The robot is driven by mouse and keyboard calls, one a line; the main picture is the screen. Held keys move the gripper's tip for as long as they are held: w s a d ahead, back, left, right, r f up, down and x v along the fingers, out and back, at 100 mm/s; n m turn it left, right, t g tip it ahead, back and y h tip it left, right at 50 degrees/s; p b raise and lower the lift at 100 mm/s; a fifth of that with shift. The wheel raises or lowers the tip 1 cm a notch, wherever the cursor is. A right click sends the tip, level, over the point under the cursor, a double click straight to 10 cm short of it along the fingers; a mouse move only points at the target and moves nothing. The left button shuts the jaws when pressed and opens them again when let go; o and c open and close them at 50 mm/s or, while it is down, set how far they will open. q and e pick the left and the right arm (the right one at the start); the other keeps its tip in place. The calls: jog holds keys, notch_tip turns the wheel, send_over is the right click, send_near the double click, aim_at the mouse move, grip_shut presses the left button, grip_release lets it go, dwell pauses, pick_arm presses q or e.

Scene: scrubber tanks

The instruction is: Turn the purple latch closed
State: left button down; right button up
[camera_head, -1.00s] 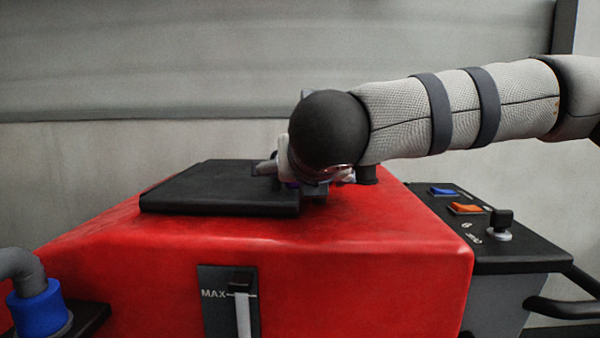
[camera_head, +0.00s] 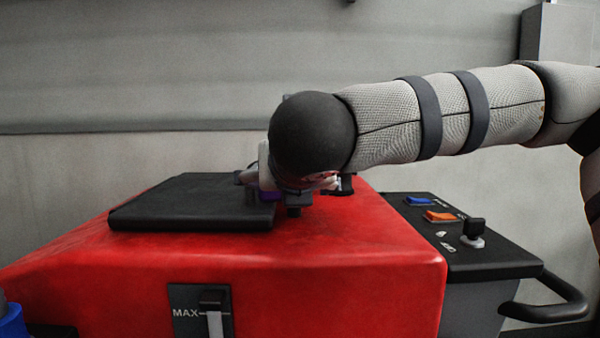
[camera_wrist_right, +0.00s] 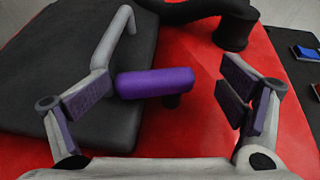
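The purple latch (camera_wrist_right: 155,82) is a short rounded bar beside the edge of the black lid (camera_wrist_right: 40,90), with its left end over the lid and its right part over the red tank top. In the head view the latch (camera_head: 268,196) is mostly hidden by my right gripper (camera_head: 288,192). In the right wrist view my right gripper (camera_wrist_right: 163,90) is open around the latch. The left finger is close to the latch's left end; contact cannot be told. A clear gap separates the right finger from the latch. My left gripper is not in view.
The red tank (camera_head: 330,270) has a MAX level gauge (camera_head: 213,310) in front. A black panel (camera_head: 490,262) with a blue switch (camera_head: 419,201), an orange switch (camera_head: 440,216) and a knob (camera_head: 474,230) sits right. A black fitting (camera_wrist_right: 235,30) stands beyond the gripper.

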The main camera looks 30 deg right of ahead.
jog(key=v, duration=0.3)
jog(key=shift+s+d+f, duration=0.1)
jog(key=shift+s, duration=0.1)
jog(key=d+v, duration=0.1)
jog(key=v, duration=0.7)
jog(key=shift+s, duration=0.5)
